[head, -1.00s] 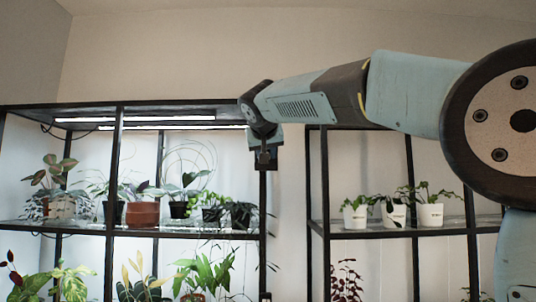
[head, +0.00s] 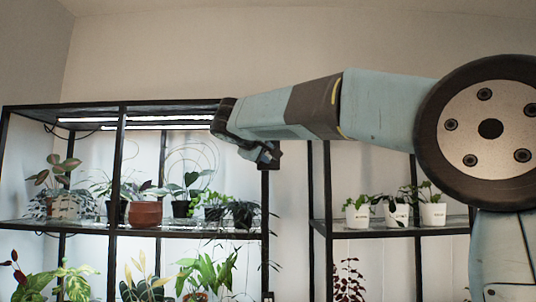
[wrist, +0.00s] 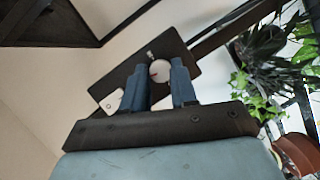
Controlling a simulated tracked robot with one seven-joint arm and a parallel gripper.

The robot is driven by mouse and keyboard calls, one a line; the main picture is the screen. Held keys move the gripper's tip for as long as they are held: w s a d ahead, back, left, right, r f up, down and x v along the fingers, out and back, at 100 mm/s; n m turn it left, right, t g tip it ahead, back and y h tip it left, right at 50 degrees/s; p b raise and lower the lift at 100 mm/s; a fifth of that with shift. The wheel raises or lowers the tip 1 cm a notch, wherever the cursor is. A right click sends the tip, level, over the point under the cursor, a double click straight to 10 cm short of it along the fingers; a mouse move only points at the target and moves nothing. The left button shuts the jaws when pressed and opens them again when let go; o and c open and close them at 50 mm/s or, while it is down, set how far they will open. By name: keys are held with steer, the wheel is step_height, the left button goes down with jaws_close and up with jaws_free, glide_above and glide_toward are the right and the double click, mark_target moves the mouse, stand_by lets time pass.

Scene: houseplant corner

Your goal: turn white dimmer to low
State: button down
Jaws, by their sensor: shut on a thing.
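The white dimmer (wrist: 160,72) is a round white knob with a small reddish mark, on a black panel (wrist: 186,56) in the wrist view. My gripper (wrist: 159,68) is shut on it, with one blue finger on each side of the knob. In the head view my gripper (head: 267,156) is at the black upright at the right end of the lit shelf, tilted. The knob is hidden there. Any markings around the knob are too small to read.
A small white piece (wrist: 113,101) sits on the same panel, left of the fingers. Leafy plants (wrist: 265,60) are close on the right in the wrist view. The lit shelf (head: 85,228) holds several potted plants. Lit light strips (head: 150,121) run under its top.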

steer(key=shift+d+f+n+t+y, duration=0.1)
steer(key=shift+f+n+t+y, duration=0.25)
steer(key=shift+n+t, duration=2.15)
steer(key=shift+d+f+n+t+y, duration=0.1)
steer(key=shift+f+n+y, duration=0.2)
steer(key=shift+n, duration=4.65)
steer(key=shift+f+n+t+y, duration=0.3)
steer(key=shift+n+t, duration=0.9)
steer(key=shift+n, duration=2.55)
steer(key=shift+r, duration=0.1)
steer(key=c, duration=0.9)
jaws_free()
steer(key=v, duration=1.3)
steer(key=shift+s, duration=0.3)
